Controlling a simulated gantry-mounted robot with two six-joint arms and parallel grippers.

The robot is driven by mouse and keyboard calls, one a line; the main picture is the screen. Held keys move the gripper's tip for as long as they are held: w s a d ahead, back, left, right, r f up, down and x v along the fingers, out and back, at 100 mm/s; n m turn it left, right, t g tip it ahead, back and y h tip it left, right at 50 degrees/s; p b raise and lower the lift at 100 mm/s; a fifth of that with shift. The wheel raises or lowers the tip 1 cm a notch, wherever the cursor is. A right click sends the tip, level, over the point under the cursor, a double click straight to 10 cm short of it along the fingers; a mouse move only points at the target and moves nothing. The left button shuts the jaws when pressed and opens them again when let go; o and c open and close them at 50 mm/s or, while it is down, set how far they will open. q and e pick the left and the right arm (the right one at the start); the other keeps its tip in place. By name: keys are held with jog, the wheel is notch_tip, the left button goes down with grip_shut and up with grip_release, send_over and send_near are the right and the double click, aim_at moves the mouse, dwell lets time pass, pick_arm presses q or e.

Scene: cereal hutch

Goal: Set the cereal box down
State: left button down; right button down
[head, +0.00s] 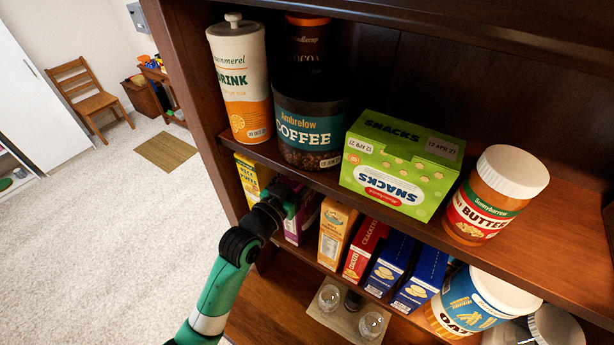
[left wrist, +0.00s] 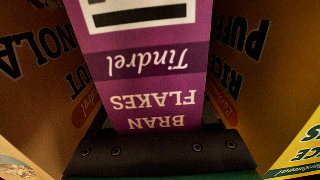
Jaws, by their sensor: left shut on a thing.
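The purple Bran Flakes cereal box (head: 302,223) stands in the row on the lower shelf, partly hidden by my left gripper (head: 284,198). The left gripper is shut on this box. In the left wrist view the Bran Flakes box (left wrist: 155,75) fills the middle, its lettering upside down, with a dark bar of the gripper (left wrist: 160,150) across the bottom. Whether the box's base touches the shelf is hidden. My right gripper is in neither view.
A yellow Rice Puffs box (head: 247,180) and an orange granola box (head: 335,232) flank the purple box closely. Red (head: 365,250) and blue (head: 390,262) boxes continue the row. The upper shelf (head: 305,178), with canisters, a green snacks box (head: 400,165) and a peanut butter jar (head: 492,195), overhangs.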

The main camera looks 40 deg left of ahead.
pick_arm(q)
jog(key=shift+f, duration=0.1)
jog(key=shift+c, duration=0.8)
grip_release()
jog(key=s+d+b, duration=0.1)
jog(key=s+d, duration=0.1)
jog(key=s, duration=0.9)
jog(key=shift+s+d+r, duration=0.15)
jog(key=shift+s+r, duration=0.05)
jog(key=shift+s, duration=0.2)
